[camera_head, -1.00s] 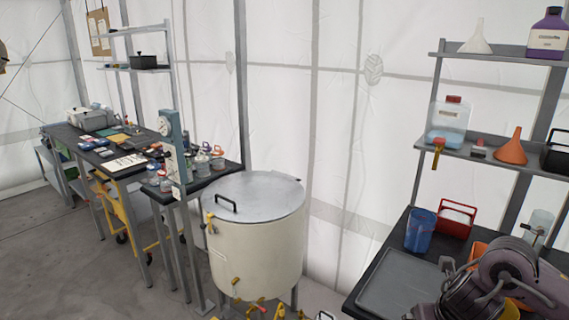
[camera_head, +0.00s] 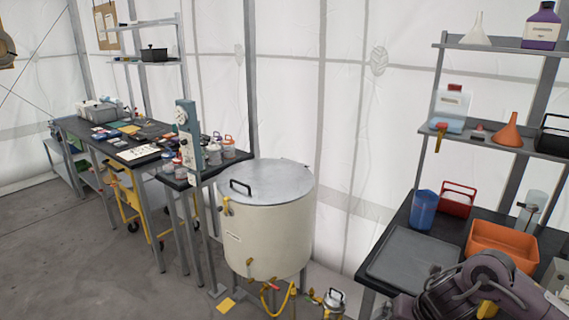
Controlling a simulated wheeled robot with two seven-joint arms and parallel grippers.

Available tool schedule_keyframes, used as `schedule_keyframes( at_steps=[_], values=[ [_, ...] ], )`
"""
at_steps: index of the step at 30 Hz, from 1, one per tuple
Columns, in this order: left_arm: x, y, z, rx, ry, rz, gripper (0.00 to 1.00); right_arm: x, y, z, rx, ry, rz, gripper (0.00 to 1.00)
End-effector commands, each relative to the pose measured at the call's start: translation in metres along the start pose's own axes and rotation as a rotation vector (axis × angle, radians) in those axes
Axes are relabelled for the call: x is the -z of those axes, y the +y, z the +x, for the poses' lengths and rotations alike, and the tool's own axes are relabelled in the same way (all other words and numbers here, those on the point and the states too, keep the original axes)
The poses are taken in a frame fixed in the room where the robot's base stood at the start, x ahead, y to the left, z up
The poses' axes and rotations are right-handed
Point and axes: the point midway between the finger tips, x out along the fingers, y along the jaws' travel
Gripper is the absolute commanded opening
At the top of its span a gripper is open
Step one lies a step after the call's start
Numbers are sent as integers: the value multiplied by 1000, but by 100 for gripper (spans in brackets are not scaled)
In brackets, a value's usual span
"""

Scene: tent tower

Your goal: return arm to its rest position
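My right arm (camera_head: 480,290) shows at the lower right, folded low in front of the right-hand table. Its gripper is not clearly visible. My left arm and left gripper are out of the picture. No held object can be made out.
A large cream tank (camera_head: 268,235) with a metal lid stands in the middle. The right table holds a grey tray (camera_head: 412,258), an orange bin (camera_head: 502,243) and a blue cup (camera_head: 423,210). A shelf (camera_head: 485,140) hangs above it. The left workbench (camera_head: 75,130) is cluttered.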

Motion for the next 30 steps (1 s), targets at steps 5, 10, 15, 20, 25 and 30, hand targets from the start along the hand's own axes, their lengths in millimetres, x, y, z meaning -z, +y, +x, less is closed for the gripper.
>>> schedule_keyframes(
  at_steps=[5, 10, 15, 20, 25, 30],
  values=[
    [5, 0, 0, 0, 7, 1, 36, 8, 20, 50, -108, 53, 272, 100],
    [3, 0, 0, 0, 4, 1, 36, 26, 27, 118, -204, 118, 666, 100],
    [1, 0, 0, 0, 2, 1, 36, 80, 0, 214, -232, 178, 1228, 100],
    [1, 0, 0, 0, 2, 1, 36, 163, -53, 285, -160, 166, 1690, 100],
    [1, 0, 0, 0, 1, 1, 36, 272, -111, 327, -23, 98, 2053, 100],
    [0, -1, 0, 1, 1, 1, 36, 390, -160, 339, 146, -9, 2325, 100]
  ],
)
